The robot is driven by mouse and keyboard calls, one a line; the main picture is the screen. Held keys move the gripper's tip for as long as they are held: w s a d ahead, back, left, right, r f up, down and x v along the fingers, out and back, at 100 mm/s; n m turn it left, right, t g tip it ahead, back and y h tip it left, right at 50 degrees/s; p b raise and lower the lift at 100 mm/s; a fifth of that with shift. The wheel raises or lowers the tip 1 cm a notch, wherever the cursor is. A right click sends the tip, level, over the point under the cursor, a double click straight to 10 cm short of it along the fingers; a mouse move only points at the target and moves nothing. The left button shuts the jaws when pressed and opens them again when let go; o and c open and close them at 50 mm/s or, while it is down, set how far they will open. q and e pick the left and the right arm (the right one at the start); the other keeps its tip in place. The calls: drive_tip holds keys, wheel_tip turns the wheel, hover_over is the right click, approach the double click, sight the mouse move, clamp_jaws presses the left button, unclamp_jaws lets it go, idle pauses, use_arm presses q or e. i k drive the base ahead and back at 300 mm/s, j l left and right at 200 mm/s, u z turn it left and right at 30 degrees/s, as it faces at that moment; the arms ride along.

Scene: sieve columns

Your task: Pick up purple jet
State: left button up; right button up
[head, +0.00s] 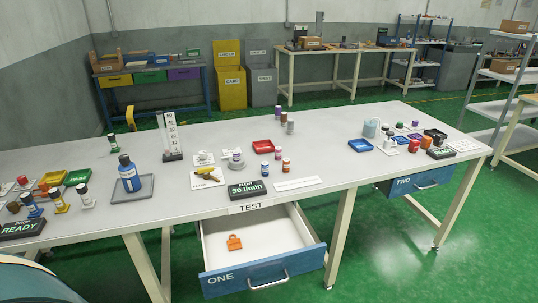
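No item is plainly recognisable as the purple jet. Small purple-topped cylinders stand near the middle of the long table: one at the back (278,110) and one in the front group (278,152). A small purple piece (237,152) also sits on a round whitish device. These are too small for me to tell which is the jet. Neither of my grippers is in view.
The long table (330,160) also holds a red tray (263,146), a "30 l/min" sign (247,189) and a blue bottle (129,175) on a grey tray. Drawer ONE (262,276) stands open with an orange padlock-shaped item (234,242) inside. Drawer TWO (419,182) looks closed.

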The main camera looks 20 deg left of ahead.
sight(236, 154)
drive_tip(key=j+z, duration=0.45)
drive_tip(key=j, duration=1.35)
drive_tip(key=j+z, duration=0.15)
drive_tip(key=j, duration=0.6)
drive_tip(key=i, duration=0.4)
